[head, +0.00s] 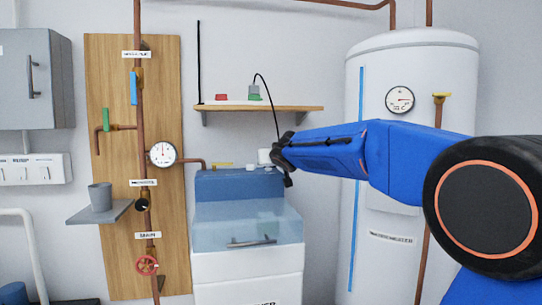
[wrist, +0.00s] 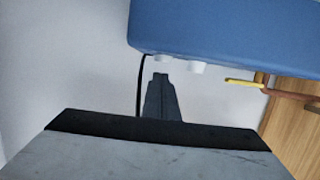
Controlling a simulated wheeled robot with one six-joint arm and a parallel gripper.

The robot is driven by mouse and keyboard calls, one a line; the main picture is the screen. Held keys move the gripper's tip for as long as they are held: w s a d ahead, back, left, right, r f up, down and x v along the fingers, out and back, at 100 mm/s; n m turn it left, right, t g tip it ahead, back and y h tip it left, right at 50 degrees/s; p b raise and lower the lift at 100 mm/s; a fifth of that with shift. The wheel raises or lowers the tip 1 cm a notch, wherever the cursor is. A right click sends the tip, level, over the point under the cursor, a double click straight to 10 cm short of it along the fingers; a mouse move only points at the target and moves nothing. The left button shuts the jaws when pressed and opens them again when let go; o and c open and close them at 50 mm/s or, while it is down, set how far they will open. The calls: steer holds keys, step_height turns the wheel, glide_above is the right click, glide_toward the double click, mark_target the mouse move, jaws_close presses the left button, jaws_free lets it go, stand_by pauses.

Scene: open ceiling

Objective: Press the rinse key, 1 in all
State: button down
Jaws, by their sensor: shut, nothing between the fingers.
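A machine with a blue top (head: 240,184) and a clear front cover stands at the centre of the head view. Small white keys (head: 252,168) sit on its top; no label shows which is rinse. My gripper (head: 288,183) is by the machine's right end, fingers pointing down.
A wooden shelf (head: 262,107) with a red and a green item is above, a black cable hanging from it. A white water heater (head: 412,75) stands right. A pipe board (head: 112,75) with gauge and valves is left. A grey cup (head: 100,196) stands on a small shelf.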

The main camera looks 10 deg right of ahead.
steer(key=shift+f, duration=0.65)
